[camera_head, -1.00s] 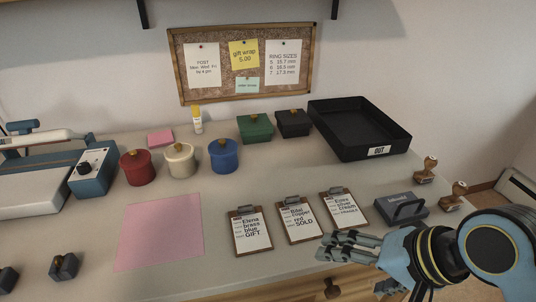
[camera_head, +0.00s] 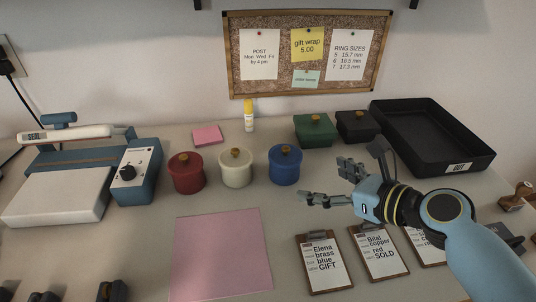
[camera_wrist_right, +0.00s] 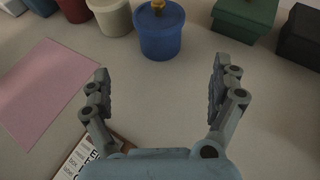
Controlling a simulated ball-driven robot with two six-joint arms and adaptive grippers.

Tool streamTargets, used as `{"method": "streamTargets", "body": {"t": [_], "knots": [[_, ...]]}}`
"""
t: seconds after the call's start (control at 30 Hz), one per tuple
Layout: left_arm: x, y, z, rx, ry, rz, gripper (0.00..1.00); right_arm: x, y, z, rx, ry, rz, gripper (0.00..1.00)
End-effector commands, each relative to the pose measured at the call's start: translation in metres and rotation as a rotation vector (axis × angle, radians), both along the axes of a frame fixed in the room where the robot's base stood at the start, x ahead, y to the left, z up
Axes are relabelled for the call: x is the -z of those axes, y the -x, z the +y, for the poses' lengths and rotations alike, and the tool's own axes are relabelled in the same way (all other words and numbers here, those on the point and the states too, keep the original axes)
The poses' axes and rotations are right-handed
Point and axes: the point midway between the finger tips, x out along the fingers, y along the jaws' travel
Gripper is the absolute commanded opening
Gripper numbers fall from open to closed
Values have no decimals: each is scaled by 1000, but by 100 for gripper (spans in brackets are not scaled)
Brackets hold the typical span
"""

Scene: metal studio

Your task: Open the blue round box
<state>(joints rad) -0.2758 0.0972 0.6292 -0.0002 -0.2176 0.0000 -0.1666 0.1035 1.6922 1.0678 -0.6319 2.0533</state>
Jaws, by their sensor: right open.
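The blue round box (camera_head: 285,167) stands upright on the table with its lid on and a brass-coloured knob (camera_head: 286,150) on top. It also shows in the right wrist view (camera_wrist_right: 158,32), ahead of the fingers and between their lines. My right gripper (camera_head: 322,180) is open and empty, to the right of the blue box and apart from it. Both its fingers show in the right wrist view (camera_wrist_right: 160,82), with bare table between them. My left gripper is not in view.
A cream round box (camera_head: 235,169) and a red one (camera_head: 186,174) stand left of the blue box. Green (camera_head: 314,131) and black (camera_head: 357,127) square boxes stand behind my right gripper. Clipboards (camera_head: 323,264) and a pink sheet (camera_head: 220,255) lie in front.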

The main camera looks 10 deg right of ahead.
Motion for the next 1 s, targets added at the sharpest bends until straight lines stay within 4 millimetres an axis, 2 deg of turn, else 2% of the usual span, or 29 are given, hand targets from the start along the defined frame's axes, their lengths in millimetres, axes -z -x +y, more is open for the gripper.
{"method": "streamTargets", "body": {"t": [0.07, 0.13, 0.3, 0.4, 0.57, 0.73, 0.87, 1.0], "knots": [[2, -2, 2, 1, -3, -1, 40, 3, -8, 4, 7, -10, 2, 94], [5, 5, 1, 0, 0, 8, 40, 8, -17, 10, 9, -15, 3, 94], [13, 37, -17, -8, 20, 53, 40, 18, -38, 23, 7, -11, 2, 94], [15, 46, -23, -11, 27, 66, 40, 21, -43, 27, 7, -10, 3, 94], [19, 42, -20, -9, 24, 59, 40, 27, -58, 37, 5, -10, 1, 94], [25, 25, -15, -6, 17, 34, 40, 38, -78, 49, 6, -9, 3, 94], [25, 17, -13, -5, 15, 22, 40, 41, -84, 53, 6, -8, 3, 94], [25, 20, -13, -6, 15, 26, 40, 40, -84, 53, 6, -7, 2, 94]]}}
